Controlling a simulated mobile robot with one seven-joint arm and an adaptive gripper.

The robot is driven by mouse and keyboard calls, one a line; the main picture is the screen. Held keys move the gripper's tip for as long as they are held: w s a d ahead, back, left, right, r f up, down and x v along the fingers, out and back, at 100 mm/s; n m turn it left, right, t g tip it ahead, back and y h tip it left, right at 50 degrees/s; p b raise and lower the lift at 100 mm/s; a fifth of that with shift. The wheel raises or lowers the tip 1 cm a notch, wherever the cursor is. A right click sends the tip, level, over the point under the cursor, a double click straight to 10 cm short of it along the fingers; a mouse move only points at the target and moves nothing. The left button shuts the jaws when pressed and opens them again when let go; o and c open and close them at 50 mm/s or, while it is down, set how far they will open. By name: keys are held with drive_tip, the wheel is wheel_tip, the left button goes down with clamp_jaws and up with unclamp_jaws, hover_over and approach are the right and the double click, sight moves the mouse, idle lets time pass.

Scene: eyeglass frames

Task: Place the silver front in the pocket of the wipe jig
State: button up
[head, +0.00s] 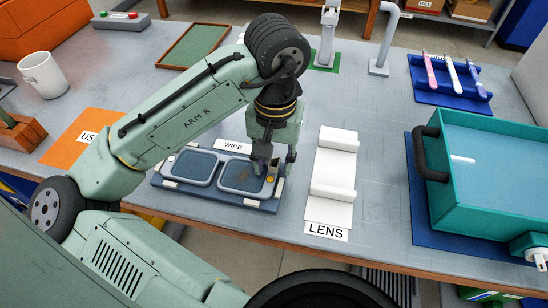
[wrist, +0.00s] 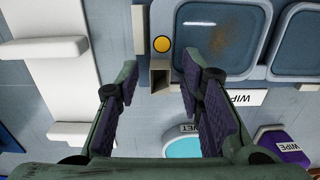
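The wipe jig (head: 229,206) is a dark blue plate on the bench, left of centre in the head view. Two rounded grey rims with dark blue areas inside (head: 238,174), which look like the silver front, lie in it side by side; they also show in the wrist view (wrist: 187,48). The right-hand one in the head view has a brown smudge. I cannot tell whether the front is fully seated. My gripper (head: 274,166) is over the jig's right end, fingers pointing down. In the wrist view its fingers (wrist: 160,76) are apart, with a small grey-brown hollow block (wrist: 160,78) between them, apparently untouched.
A white stepped LENS stand (head: 335,170) is close to the right of the jig. A teal basin (head: 490,165) stands farther right. A tool rack (head: 452,80) is at the back right. A green tray (head: 194,45) and white mug (head: 42,75) are at the back left.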

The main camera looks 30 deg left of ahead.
drive_tip(key=shift+r, duration=0.1)
wheel_tip(320, 180, up, 12)
idle(0.6)
drive_tip(key=shift+s+d, duration=0.1)
idle(0.4)
